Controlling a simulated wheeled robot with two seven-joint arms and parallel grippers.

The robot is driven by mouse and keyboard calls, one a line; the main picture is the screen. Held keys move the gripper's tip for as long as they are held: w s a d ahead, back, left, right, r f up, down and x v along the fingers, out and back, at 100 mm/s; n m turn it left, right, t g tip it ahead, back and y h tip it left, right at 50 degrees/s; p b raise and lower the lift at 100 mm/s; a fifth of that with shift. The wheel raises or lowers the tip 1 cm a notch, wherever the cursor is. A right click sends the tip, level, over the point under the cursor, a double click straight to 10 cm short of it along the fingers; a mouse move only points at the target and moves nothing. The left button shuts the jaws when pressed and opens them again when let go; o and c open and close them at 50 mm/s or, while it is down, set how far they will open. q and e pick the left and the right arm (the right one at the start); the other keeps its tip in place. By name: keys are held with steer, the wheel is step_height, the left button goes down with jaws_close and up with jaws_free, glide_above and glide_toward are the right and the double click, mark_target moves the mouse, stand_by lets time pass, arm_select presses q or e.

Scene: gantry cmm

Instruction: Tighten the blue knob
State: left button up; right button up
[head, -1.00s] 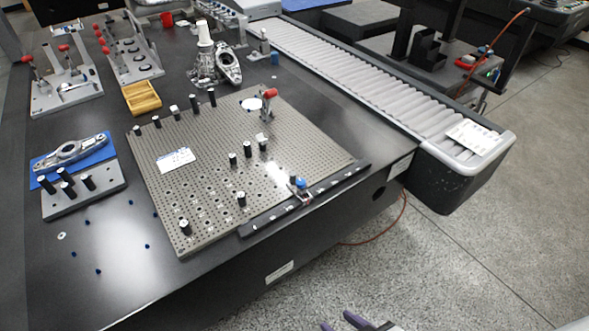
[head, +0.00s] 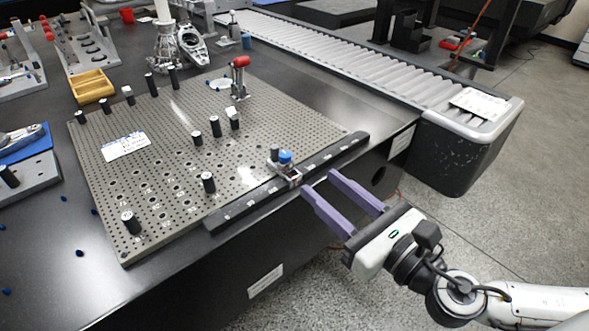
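The blue knob (head: 285,156) sits on top of a small metal clamp (head: 287,173) at the front edge of the perforated plate, on the black rail (head: 240,206). My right gripper (head: 318,181) comes in from the lower right with two long purple fingers. The fingers are spread apart with nothing between them. Their tips point at the rail, a short way in front and to the right of the knob, and do not appear to touch it. My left gripper is not in view.
The perforated plate (head: 165,171) carries several black posts and a red-handled toggle clamp (head: 239,76). A grey roller conveyor (head: 350,62) runs along the back right. Blue pieces lie loose on the table at left. The floor right of the table edge is clear.

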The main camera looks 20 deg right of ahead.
mark_target(289, 158)
steer(key=x, duration=0.9)
steer(key=shift+w+a, duration=0.1)
steer(key=shift+w, duration=0.15)
steer(key=shift+p, duration=0.3)
jaws_close()
